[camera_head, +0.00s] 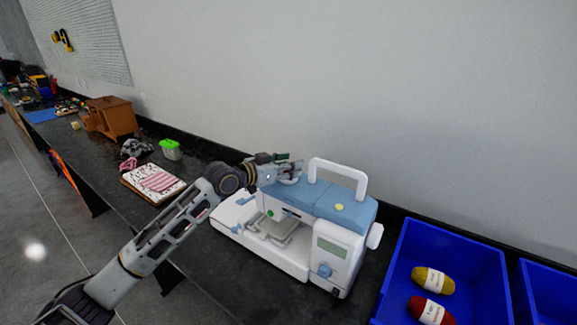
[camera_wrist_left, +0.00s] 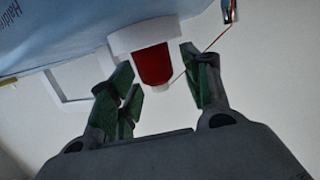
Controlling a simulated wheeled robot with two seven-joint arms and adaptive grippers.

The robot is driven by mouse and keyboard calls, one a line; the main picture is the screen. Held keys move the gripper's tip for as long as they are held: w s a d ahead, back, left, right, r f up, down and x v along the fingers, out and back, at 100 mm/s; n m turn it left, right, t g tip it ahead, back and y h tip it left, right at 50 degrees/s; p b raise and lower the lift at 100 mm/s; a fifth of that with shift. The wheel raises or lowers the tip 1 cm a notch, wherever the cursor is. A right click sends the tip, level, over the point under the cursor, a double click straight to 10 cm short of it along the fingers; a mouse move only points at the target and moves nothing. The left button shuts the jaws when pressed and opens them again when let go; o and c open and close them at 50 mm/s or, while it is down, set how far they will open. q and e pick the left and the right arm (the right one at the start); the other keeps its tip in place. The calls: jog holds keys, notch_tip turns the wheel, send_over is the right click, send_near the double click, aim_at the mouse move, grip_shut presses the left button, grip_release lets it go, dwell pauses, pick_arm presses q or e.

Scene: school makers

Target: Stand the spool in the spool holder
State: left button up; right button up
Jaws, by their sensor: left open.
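The white and blue sewing machine (camera_head: 345,208) stands on the dark counter. My left gripper (camera_head: 291,165) is at its upper left end, left of the white carry handle. In the left wrist view, a red spool (camera_wrist_left: 152,66) with a small white tip lies between the open green-padded fingers (camera_wrist_left: 160,72), with gaps on both sides. A wide white round part (camera_wrist_left: 143,36) adjoins the spool; I cannot tell whether it is the spool's flange or the holder. A red thread runs from near the spool to the upper right. The spool is hidden in the head view.
A blue bin (camera_head: 480,262) with a yellow yarn ball (camera_head: 432,280) and a red one (camera_head: 430,311) is right of the machine. A notebook (camera_head: 153,184), green-lidded container (camera_head: 170,149) and wooden box (camera_head: 112,117) lie along the counter to the left. The wall is close behind.

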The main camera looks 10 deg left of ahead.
pick_arm(q)
jog(key=shift+a+r, duration=0.1)
jog(key=shift+r, duration=0.25)
jog(key=shift+b+v, duration=0.3)
jog(key=shift+v, duration=1.95)
jog(key=b+v, duration=0.1)
jog(key=v, duration=0.6)
jog(key=shift+s, duration=0.15)
pick_arm(e)
jog(key=shift+w+d+f, duration=0.3)
jog(key=shift+d+f, duration=0.1)
jog(key=shift+d, duration=0.2)
jog(key=shift+w+d+f, duration=0.25)
jog(key=shift+d+f, duration=0.15)
jog(key=shift+d, duration=0.15)
jog(key=shift+d, duration=0.1)
pick_arm(q)
jog(key=shift+a, duration=0.1)
pick_arm(e)
jog(key=shift+s, duration=0.3)
